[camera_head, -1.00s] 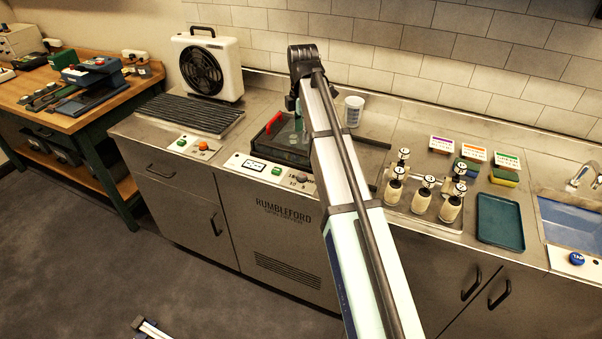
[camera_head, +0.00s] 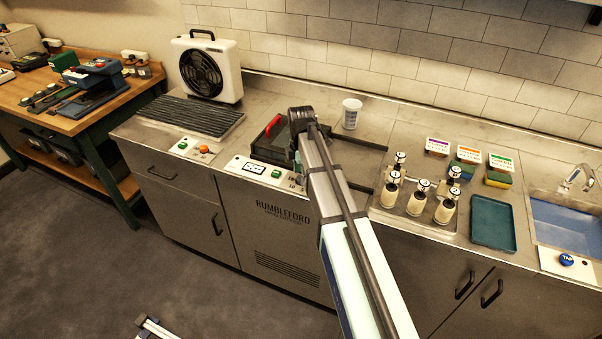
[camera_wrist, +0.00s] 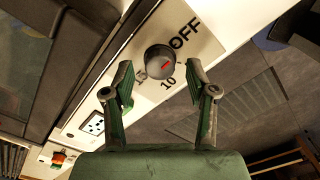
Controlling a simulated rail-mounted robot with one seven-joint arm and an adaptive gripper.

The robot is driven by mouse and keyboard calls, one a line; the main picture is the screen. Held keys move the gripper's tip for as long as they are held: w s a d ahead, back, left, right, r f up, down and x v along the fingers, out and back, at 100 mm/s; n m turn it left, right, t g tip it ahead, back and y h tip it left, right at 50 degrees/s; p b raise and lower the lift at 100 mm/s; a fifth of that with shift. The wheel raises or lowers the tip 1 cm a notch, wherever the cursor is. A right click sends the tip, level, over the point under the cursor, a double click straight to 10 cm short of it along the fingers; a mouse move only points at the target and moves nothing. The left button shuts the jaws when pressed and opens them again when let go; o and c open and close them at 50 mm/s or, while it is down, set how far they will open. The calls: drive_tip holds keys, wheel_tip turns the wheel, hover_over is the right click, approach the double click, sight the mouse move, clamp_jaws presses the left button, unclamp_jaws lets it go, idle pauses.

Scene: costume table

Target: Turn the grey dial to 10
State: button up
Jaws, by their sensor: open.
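The grey dial (camera_wrist: 160,58) shows in the wrist view on a pale panel, with a short red mark on its face. The printed labels OFF (camera_wrist: 185,36), 10 (camera_wrist: 168,83) and 15 (camera_wrist: 140,74) stand around it. The red mark lies on the side towards OFF and 10; I cannot tell its exact setting. My gripper (camera_wrist: 158,70) is open, its two green-and-grey fingers apart to left and right of the dial. I cannot see contact. In the head view my arm covers the dial, with part of the panel (camera_head: 255,169) showing beside it.
A small display and green button sit on the panel left of the dial. Behind is a dark press with a red handle (camera_head: 273,125). A white cup (camera_head: 351,113), several numbered bottles (camera_head: 422,197) and a teal tray (camera_head: 492,223) stand to the right.

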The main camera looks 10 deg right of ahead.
drive_tip(key=shift+f, duration=0.5)
clamp_jaws()
drive_tip(key=shift+m, duration=0.3)
drive_tip(key=m+b, duration=0.1)
drive_tip(key=m, duration=0.4)
drive_tip(key=shift+f, duration=0.1)
drive_tip(key=m, duration=0.6)
drive_tip(key=shift+m+b, duration=0.3)
drive_tip(key=shift+b, duration=0.1)
drive_tip(key=m, duration=0.6)
drive_tip(key=shift+s, duration=0.1)
drive_tip(key=m, duration=0.5)
drive_tip(key=shift+b, duration=0.4)
drive_tip(key=shift+m, duration=0.4)
